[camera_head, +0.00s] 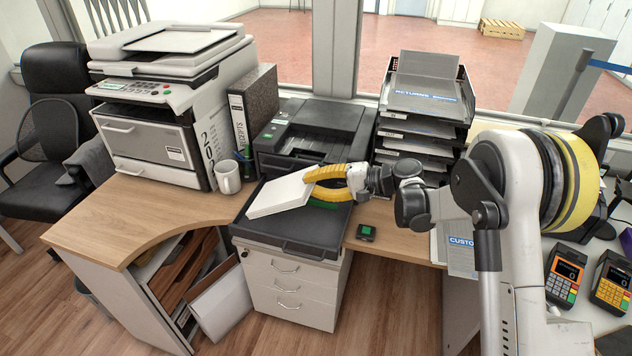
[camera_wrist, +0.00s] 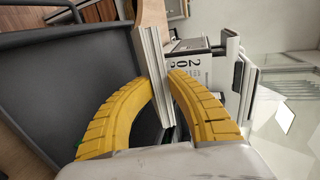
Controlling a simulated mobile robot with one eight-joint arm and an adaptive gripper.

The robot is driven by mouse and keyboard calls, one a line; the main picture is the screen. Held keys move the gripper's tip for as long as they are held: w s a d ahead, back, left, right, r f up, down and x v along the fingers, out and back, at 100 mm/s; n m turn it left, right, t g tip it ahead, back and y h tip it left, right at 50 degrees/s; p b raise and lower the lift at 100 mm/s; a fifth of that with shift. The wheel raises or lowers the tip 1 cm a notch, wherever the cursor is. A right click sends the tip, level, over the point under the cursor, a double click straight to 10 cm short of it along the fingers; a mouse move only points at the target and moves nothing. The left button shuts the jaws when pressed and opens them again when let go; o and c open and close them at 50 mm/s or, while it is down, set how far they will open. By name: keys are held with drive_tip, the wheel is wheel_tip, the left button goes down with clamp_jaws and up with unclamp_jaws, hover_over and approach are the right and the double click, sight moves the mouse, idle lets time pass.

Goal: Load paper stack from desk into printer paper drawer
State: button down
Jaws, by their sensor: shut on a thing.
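A white paper stack (camera_head: 278,196) is held by one end in my gripper (camera_head: 312,186), whose yellow fingers close on it from above and below. The stack is slightly tilted above the dark paper drawer (camera_head: 290,236); whether it touches the drawer is unclear. The drawer is pulled out in front of the black printer (camera_head: 318,122), over a white cabinet. In the wrist view the stack (camera_wrist: 153,62) shows edge-on between the curved yellow fingers (camera_wrist: 160,92). The dark drawer (camera_wrist: 90,65) fills the left there.
A large copier (camera_head: 165,90), a white mug (camera_head: 228,177) and a binder (camera_head: 252,108) stand left of the printer. A tray rack (camera_head: 425,115) stands right. A small black device with a green top (camera_head: 367,232) lies on the desk (camera_head: 150,215). Card terminals (camera_head: 565,275) are far right.

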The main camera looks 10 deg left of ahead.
drive_tip(key=shift+a+f+b, duration=0.25)
drive_tip(key=shift+f+b, duration=0.4)
drive_tip(key=shift+f, duration=0.3)
drive_tip(key=shift+a+f+b, duration=0.2)
drive_tip(key=shift+f+b, duration=0.4)
drive_tip(key=shift+f, duration=0.3)
drive_tip(key=c, duration=1.2)
unclamp_jaws()
drive_tip(key=shift+d+r, duration=0.1)
drive_tip(key=shift+s+d+r+p, duration=0.1)
drive_tip(key=shift+d+r+p, duration=0.2)
drive_tip(key=shift+d+r, duration=0.5)
drive_tip(key=shift+s+d+r+p, duration=0.1)
drive_tip(key=shift+d+r+p, duration=0.35)
drive_tip(key=shift+d, duration=0.6)
drive_tip(key=shift+d+r+p, duration=0.2)
drive_tip(key=shift+d+r, duration=0.5)
drive_tip(key=shift+d, duration=0.2)
drive_tip(key=d+r+p, duration=0.1)
drive_tip(key=r, duration=0.2)
drive_tip(key=d+r+p, duration=0.2)
drive_tip(key=r, duration=0.1)
drive_tip(key=d+r+p, duration=0.2)
drive_tip(key=r, duration=0.1)
drive_tip(key=shift+s+r, duration=0.2)
drive_tip(key=shift+r, duration=0.05)
